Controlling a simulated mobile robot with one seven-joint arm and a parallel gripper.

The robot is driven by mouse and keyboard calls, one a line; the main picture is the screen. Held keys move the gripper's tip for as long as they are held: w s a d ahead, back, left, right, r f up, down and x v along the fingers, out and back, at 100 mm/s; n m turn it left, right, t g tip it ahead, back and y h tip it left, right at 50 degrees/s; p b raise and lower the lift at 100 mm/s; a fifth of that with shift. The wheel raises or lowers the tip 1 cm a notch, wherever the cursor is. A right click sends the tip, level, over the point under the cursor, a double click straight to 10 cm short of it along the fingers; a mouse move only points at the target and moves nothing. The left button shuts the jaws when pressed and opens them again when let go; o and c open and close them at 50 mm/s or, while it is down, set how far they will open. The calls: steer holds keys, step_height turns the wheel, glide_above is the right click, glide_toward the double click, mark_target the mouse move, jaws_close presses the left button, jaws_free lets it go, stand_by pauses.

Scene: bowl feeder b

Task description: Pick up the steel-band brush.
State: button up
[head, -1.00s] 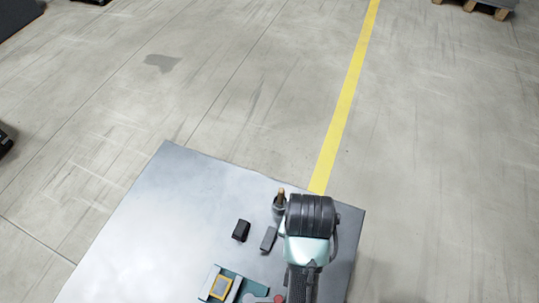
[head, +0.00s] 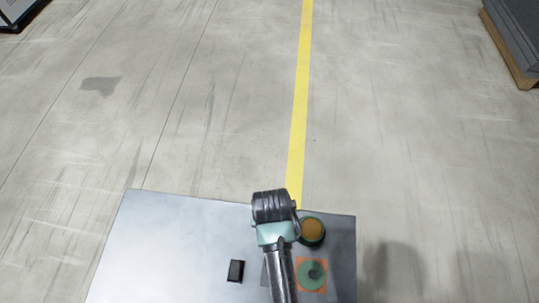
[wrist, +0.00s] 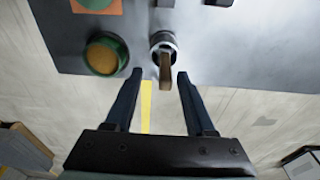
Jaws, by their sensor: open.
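In the wrist view, the steel-band brush (wrist: 165,68) shows a brown wooden part pointing toward me. A round metal piece (wrist: 163,39) surrounds or sits behind its far end; I cannot tell which. My gripper (wrist: 160,74) is open, with one finger on each side of the brown part and visible gaps to both. Neither finger appears to touch it. In the head view my arm covers the gripper and the brush.
A green round item with a yellow-brown top (head: 312,229) stands close beside the brush. An orange square with a green ring (head: 312,274) and a black block (head: 236,271) are on the grey table (head: 160,240). The table's left part looks clear.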

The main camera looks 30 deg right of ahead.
steer(key=shift+w+f+p, duration=0.15)
steer(key=shift+w+f, duration=0.05)
steer(key=shift+f, duration=0.65)
steer(key=shift+w+f+p, duration=0.2)
steer(key=shift+w+f, duration=0.05)
steer(key=shift+f, duration=0.65)
steer(key=shift+w+f+p, duration=0.15)
steer(key=shift+w+f, duration=0.05)
steer(key=shift+f, duration=0.65)
jaws_close()
